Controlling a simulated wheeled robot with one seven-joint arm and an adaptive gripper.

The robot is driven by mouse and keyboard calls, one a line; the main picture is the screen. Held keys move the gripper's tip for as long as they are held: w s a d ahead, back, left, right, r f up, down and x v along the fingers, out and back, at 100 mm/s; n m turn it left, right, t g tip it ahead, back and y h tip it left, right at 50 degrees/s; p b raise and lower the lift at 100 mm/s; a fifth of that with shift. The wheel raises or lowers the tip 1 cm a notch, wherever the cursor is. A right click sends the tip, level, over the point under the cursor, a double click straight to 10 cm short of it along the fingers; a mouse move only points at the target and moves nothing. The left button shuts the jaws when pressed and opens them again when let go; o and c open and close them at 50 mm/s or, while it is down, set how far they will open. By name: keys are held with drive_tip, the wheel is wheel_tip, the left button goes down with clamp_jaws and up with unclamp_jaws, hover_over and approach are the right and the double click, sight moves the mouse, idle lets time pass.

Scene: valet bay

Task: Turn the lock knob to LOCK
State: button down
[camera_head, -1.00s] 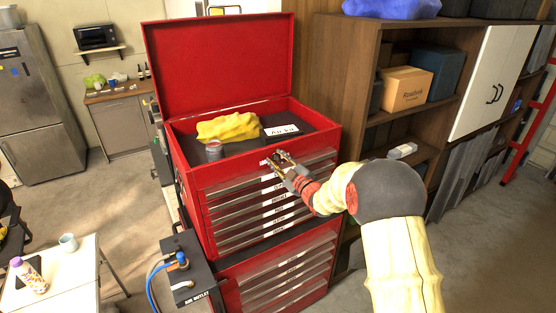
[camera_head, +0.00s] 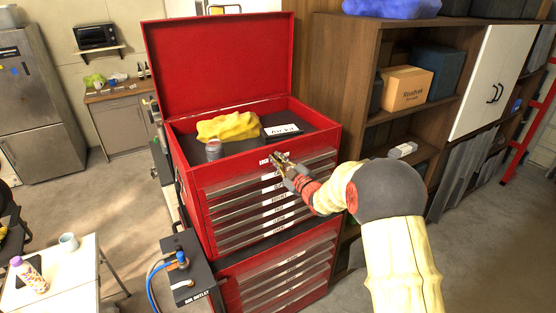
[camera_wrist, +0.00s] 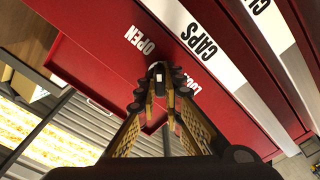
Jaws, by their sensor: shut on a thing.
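The lock knob (camera_wrist: 157,70) is a small dark knob with a white mark, on the red front of the tool chest (camera_head: 188,178). The word OPEN (camera_wrist: 139,39) lies to its upper left in the wrist view. A second label (camera_wrist: 199,94), partly hidden by a finger and seemingly LOCK, lies to its lower right. My gripper (camera_wrist: 160,88) is shut on the knob, with its fingertips on both sides. In the head view my gripper (camera_head: 279,158) is at the chest's upper front edge and hides the knob. Which label the knob points to is unclear.
The chest lid (camera_head: 218,62) stands open. A yellow cloth (camera_head: 227,127), a can (camera_head: 213,150) and a white sign (camera_head: 283,130) are in the top tray. Labelled drawers (camera_head: 265,200) lie below the knob. A wooden shelf (camera_head: 345,70) stands at the right.

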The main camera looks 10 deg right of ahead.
drive_tip(key=m+b, duration=0.3)
drive_tip(key=m, duration=0.1)
drive_tip(key=shift+d, duration=0.1)
drive_tip(key=m+b, duration=0.1)
drive_tip(key=m, duration=0.3)
drive_tip(key=shift+d+m+b, duration=0.1)
drive_tip(key=shift+m+b, duration=0.2)
drive_tip(key=m, duration=0.4)
drive_tip(key=shift+w+d+r, duration=0.1)
drive_tip(key=m+p, duration=0.1)
drive_tip(key=m, duration=0.4)
drive_tip(key=shift+d, duration=0.1)
drive_tip(key=shift+m, duration=0.3)
drive_tip(key=c, duration=1.9)
unclamp_jaws()
